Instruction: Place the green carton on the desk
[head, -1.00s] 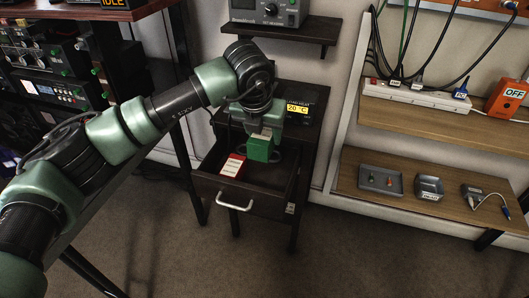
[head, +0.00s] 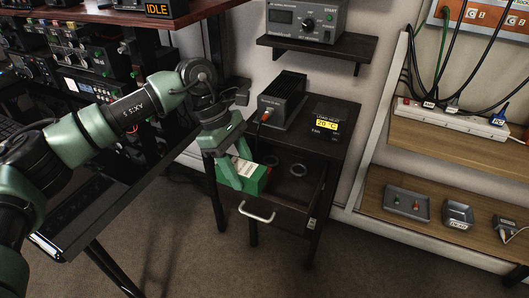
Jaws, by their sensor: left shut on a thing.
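The green carton (head: 254,181) shows at the left side of the open drawer, tilted, with a pale labelled face. My left gripper (head: 239,172) is shut on it from above and hides part of it. The carton appears to be above the drawer's left wall; its exact height is hard to tell. A dark desk surface (head: 112,190) lies at the left, partly below my left arm. My right gripper is not in view.
The open drawer (head: 285,223) has a pale handle and ring shapes inside. A black finned box (head: 282,98) and a display reading 20 °C (head: 327,124) sit on the cabinet. A rack of devices (head: 85,90) stands behind my arm. Shelves with trays (head: 407,203) are at right.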

